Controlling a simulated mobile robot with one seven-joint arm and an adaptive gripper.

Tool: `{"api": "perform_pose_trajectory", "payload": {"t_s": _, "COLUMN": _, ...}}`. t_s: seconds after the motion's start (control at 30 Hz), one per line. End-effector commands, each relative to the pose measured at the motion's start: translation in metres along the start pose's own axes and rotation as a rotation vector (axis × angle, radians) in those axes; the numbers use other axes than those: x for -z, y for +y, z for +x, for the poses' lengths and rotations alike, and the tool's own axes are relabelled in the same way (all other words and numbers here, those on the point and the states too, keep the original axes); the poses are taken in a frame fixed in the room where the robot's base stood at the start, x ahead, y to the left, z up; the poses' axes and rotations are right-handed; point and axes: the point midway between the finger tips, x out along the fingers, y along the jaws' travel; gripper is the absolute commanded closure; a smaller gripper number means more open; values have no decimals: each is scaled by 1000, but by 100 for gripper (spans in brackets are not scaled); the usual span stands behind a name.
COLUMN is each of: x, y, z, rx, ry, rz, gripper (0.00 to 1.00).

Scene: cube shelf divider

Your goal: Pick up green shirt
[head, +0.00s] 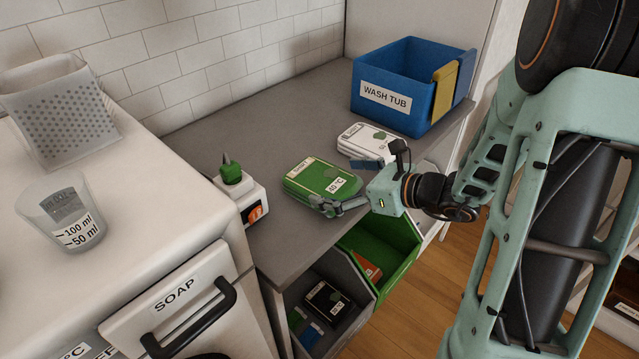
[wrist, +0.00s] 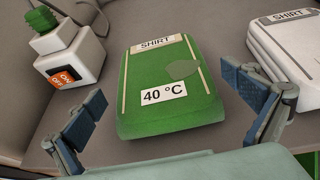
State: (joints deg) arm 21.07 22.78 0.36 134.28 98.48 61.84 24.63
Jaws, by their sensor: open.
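The green shirt (head: 324,183) is a flat folded block lying on the grey counter, with a "SHIRT" label and a "40 °C" tag. In the wrist view the green shirt (wrist: 168,77) lies ahead, between and just beyond my open fingers. My gripper (head: 348,184) is at the shirt's right front side, low over the counter. In the wrist view my gripper (wrist: 176,112) has its blue-padded fingers spread wide, one on each side of the shirt's near end, holding nothing. Whether a finger touches the shirt is unclear.
A white shirt (head: 366,141) lies close behind, right of the green one in the wrist view. A white switch box (head: 242,194) with a green plug stands left. A blue wash tub (head: 395,110) stands at the back. Open bins (head: 392,245) sit below the counter edge.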

Motion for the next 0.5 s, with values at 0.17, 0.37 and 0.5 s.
{"api": "perform_pose_trajectory", "payload": {"t_s": 0.17, "x": -5, "y": 1, "z": 29, "rx": -5, "ry": 0, "rz": 0, "gripper": 0}}
{"api": "perform_pose_trajectory", "payload": {"t_s": 0.37, "x": -5, "y": 0, "z": 44, "rx": -3, "ry": 0, "rz": 0, "gripper": 0}}
{"api": "perform_pose_trajectory", "payload": {"t_s": 0.5, "x": -5, "y": 0, "z": 44, "rx": -2, "ry": 0, "rz": 0, "gripper": 0}}
